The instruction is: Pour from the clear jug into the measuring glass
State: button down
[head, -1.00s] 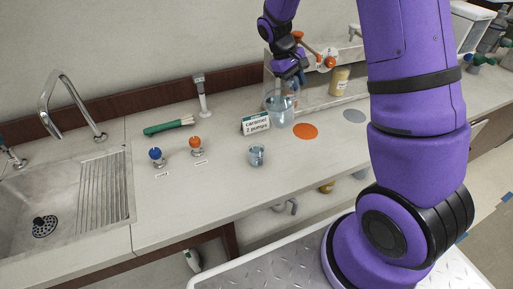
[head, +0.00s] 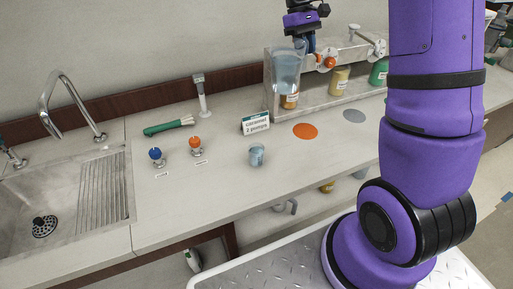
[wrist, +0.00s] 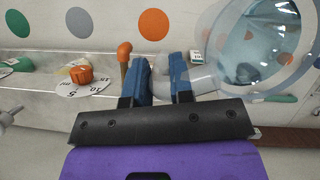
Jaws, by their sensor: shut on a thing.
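The clear jug (head: 286,72) holds bluish liquid and hangs in the air in front of the bottle rack, looking about upright. My gripper (head: 301,43) is shut on its handle, behind and to the right of the jug body. In the wrist view the blue fingers of my gripper (wrist: 158,76) pinch the grey handle, and the jug (wrist: 245,50) fills the upper right. The measuring glass (head: 256,156) stands upright on the counter, below and left of the jug, apart from it. It looks bluish inside; its level is too small to read.
A "caramel 2 pumps" sign (head: 256,124) stands between glass and rack (head: 270,95). An orange disc (head: 305,131) and a grey disc (head: 354,116) lie to the right. Blue (head: 156,155) and orange (head: 195,143) knobs stand left. Counter around the glass is clear.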

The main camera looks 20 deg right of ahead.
jog(key=shift+r, duration=2.55)
jog(key=shift+f, duration=0.1)
